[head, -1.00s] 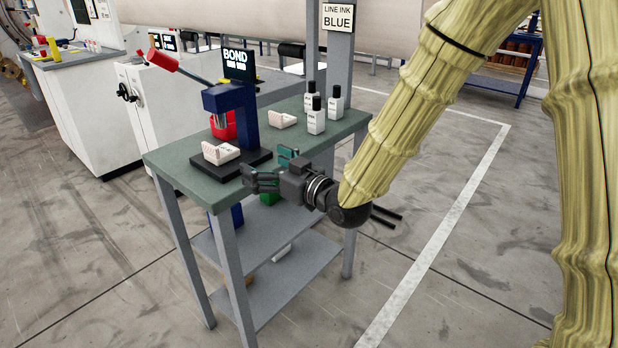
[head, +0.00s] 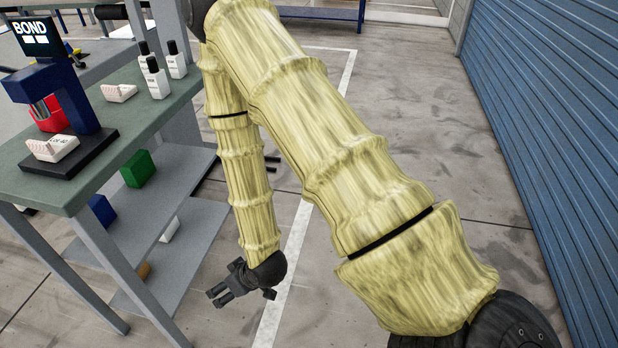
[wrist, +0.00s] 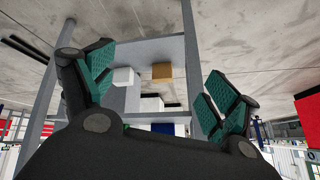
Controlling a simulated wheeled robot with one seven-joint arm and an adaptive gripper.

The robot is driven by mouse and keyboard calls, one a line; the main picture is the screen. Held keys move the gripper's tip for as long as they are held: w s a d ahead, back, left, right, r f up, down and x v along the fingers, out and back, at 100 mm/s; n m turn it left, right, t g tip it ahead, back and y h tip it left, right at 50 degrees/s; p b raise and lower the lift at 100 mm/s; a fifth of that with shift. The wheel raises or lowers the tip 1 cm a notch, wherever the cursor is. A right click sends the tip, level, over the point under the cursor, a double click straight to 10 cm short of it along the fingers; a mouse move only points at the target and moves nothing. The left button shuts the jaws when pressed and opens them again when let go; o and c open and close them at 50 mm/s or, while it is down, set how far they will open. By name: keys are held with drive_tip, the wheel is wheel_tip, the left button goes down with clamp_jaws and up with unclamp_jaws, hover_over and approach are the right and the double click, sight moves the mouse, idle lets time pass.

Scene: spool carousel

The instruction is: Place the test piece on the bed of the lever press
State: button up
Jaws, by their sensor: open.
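The lever press (head: 65,95) is dark blue with a black base plate (head: 90,155) and stands on the green bench top. A white block-like piece with small markings (head: 52,148) rests on the press's base plate, at its front. A similar white piece (head: 118,92) lies on the bench behind the press; I cannot tell from looks which is the test piece. My gripper (head: 217,294) is open and empty, low beside the bench's right side, apart from both pieces. In the wrist view my green-padded fingers (wrist: 157,88) are spread with nothing between them.
Several white bottles (head: 157,78) stand at the bench's back. A blue shutter wall (head: 555,130) is at right. The floor between is open.

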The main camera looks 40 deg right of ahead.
drive_tip(key=s+d+f+g+h, duration=0.1)
drive_tip(key=s+f, duration=0.3)
drive_tip(key=s, duration=0.4)
drive_tip(key=s+d+f+m+g+h, duration=0.1)
drive_tip(key=s+d+f+g, duration=0.2)
drive_tip(key=s, duration=0.5)
drive_tip(key=s+d+f+m+g+h, duration=0.1)
drive_tip(key=s+d+f+g, duration=0.1)
drive_tip(key=s+f, duration=0.3)
drive_tip(key=s, duration=0.3)
drive_tip(key=shift+d+f+g, duration=0.25)
drive_tip(key=shift+g, duration=0.05)
